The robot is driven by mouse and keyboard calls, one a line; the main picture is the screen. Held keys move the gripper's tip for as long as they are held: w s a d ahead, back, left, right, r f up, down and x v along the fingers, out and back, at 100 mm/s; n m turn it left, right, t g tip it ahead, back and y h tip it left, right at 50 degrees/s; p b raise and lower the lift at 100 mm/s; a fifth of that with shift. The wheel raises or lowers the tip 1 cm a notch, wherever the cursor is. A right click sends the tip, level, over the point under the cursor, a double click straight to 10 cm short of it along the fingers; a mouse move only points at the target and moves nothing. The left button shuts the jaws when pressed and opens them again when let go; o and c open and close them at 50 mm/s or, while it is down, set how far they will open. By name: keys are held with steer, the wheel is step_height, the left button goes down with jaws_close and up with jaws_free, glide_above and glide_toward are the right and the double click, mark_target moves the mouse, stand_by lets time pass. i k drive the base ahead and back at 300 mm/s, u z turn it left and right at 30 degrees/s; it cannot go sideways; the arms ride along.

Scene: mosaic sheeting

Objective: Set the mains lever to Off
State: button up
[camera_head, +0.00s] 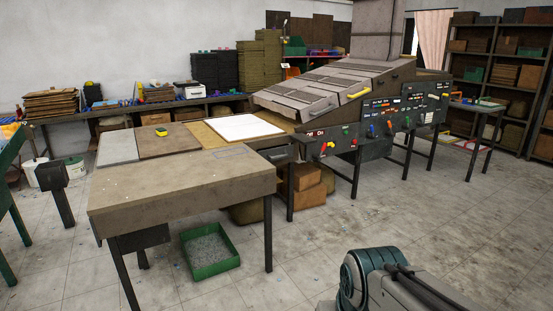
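A long bench machine with sloped grey lids (330,82) stands right of centre, across the floor from me. On its near end face a small panel carries a label that seems to read "Off On" (316,133). Just below and right of that label is a small red and yellow lever or knob (326,147), probably the mains lever. It is too small to tell which way it is set. Part of my own arm shows at the bottom right, far from the panel. My gripper's fingers are not visible.
A worktable (180,195) stands in front of the machine, with a green tub (211,268) of pale bits beneath it. More coloured knobs sit on the machine's side panel (381,107). A side table (475,106) and shelves are at the right. The floor at right is open.

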mark_target(319, 158)
steer(key=z, duration=0.5)
steer(key=i, duration=1.75)
steer(key=z, duration=0.45)
steer(key=i, duration=2)
steer(key=u, duration=0.65)
steer(key=i, duration=1.55)
steer(key=u, duration=0.5)
